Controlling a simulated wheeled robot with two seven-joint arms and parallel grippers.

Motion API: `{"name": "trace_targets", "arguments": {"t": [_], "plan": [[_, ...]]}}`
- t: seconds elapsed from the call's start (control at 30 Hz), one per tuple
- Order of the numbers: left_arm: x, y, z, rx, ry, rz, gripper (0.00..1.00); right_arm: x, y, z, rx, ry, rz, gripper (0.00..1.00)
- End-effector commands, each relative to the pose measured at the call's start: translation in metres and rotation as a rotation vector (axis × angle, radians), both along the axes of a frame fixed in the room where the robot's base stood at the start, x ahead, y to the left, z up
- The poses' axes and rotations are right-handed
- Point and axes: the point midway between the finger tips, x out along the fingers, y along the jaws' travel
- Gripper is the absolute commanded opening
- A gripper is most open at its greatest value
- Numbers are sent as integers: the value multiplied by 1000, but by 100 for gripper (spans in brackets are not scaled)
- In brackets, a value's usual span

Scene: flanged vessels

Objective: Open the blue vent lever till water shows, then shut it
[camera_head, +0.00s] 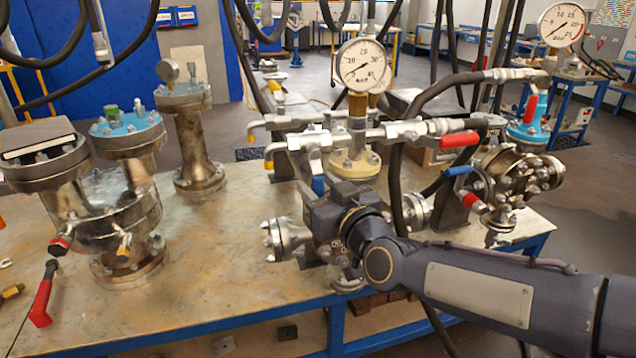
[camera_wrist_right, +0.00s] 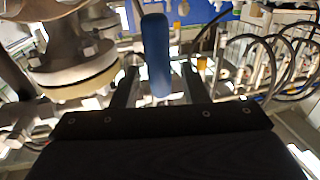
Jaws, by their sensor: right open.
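A blue lever (camera_wrist_right: 156,55) stands upright between the two fingers of my right gripper (camera_wrist_right: 158,84) in the right wrist view. The fingers are apart on either side of it, with a gap visible to the right finger. In the head view a small blue handle (camera_head: 318,186) shows just above my right gripper (camera_head: 322,200), below the silver valve fittings. The fingertips are mostly hidden there by the gripper body and fittings. Another blue lever (camera_head: 458,170) sits further right beside the flanged valve. My left gripper is in neither view.
A gauge (camera_head: 361,66) rises on a cream flange (camera_head: 355,164) close behind my right gripper. Black hoses (camera_head: 396,185) hang close by. Red-handled valves (camera_head: 460,139) are to the right. Flanged vessels (camera_head: 125,205) stand left; the table (camera_head: 225,250) between is mostly clear.

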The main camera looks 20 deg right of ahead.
Motion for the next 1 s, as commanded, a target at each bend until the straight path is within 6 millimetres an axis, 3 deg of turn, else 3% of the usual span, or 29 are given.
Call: {"name": "trace_targets", "arguments": {"t": [0.37, 0.7, 1.0], "plan": [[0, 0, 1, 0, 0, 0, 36, 8, 2, 0, 0, 1, 0, 40], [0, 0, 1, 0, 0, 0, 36, 8, 2, 0, 0, 1, 0, 0], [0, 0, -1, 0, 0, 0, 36, 10, 2, -1, 7, 1, 0, 0]]}}
